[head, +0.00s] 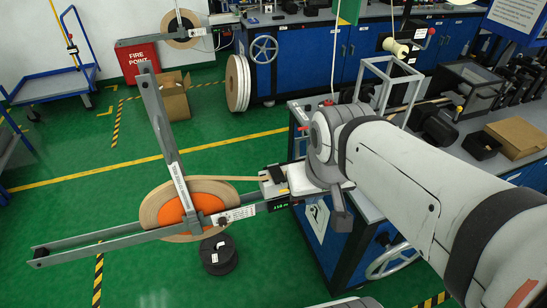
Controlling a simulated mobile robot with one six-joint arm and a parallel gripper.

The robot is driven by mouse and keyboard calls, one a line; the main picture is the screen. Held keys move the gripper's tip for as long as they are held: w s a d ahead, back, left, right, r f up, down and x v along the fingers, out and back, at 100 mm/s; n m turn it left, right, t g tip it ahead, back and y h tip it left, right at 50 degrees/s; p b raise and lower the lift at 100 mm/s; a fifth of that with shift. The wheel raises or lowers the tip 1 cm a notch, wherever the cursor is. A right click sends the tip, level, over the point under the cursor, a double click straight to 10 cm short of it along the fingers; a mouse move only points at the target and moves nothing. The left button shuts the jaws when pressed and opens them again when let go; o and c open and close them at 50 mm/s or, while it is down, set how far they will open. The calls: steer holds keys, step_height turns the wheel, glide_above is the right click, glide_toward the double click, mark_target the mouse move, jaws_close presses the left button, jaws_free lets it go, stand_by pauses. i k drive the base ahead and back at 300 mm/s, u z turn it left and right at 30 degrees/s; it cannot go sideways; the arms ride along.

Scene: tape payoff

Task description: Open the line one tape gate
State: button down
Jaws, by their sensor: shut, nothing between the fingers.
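In the head view, a grey metal tape payoff frame (100,246) reaches left from the near bench. A hinged grey arm (158,115) stands up from it, tilted left. A large tan tape roll with an orange core (172,211) hangs on the frame, and a strip of tape runs right from it to a small dark unit (273,181) with a green display. The lettering on the labels is too small to read. My arm comes in from the right, and its wrist is over the bench corner. My gripper (343,222) is shut and empty below the wrist, largely hidden, right of the roll.
A second payoff with a roll (181,27) is at the back. A black spool (218,255) stands on the green floor beneath the near roll. Handwheels (264,49) stick out from the blue cabinets. Boxes and tools crowd the bench at right. The floor at left is mostly clear.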

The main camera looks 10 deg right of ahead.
mark_target(278, 177)
steer(key=z, duration=1.45)
steer(key=k, duration=1.35)
steer(key=u, duration=1.5)
steer(key=i, duration=1)
steer(key=u, duration=0.05)
